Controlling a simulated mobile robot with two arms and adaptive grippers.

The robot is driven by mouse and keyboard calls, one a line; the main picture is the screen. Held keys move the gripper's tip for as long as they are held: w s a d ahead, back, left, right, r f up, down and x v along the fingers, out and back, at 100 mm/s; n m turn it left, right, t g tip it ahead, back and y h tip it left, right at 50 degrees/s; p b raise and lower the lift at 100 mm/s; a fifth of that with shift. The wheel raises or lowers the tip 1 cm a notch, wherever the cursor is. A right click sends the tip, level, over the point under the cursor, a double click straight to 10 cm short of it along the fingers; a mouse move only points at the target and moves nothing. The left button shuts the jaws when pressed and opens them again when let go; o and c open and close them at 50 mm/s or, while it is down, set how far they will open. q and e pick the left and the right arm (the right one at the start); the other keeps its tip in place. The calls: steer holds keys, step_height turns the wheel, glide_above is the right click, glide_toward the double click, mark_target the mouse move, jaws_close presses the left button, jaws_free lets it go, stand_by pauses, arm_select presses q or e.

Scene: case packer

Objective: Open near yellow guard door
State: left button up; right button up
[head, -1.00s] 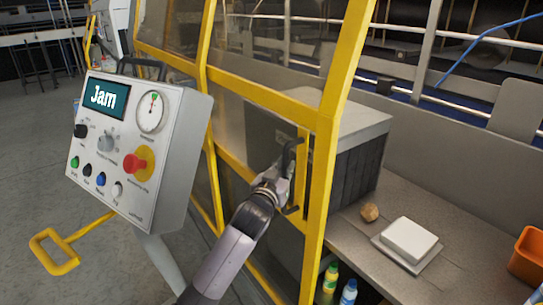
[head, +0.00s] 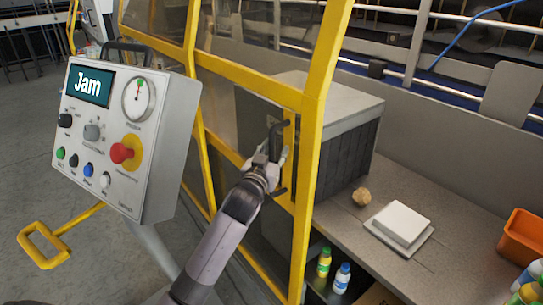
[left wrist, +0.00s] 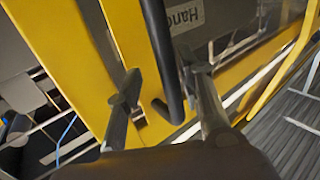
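The near yellow guard door (head: 312,120) has a yellow frame with clear panes and stands in the middle of the head view. Its black bar handle (head: 274,142) is on a yellow upright plate. My left gripper (head: 276,172) is at this handle. In the left wrist view the handle (left wrist: 165,55) runs between the two fingers of my left gripper (left wrist: 163,97). The fingers are apart, with a visible gap between the left finger and the handle. The door's yellow frame (left wrist: 65,50) fills the left side there. My right gripper is not in view.
A grey control panel (head: 125,140) showing "Jam" stands left of the door, with a yellow bracket (head: 45,245) below it. Behind the door are a grey box (head: 345,150), a counter (head: 440,240) with a white block (head: 402,222), an orange bin (head: 525,238) and bottles (head: 342,278).

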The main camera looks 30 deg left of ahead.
arm_select(q)
steer(key=s+d, duration=0.2)
steer(key=s, duration=0.9)
steer(key=shift+s+d, duration=0.25)
steer(key=shift+s, duration=0.15)
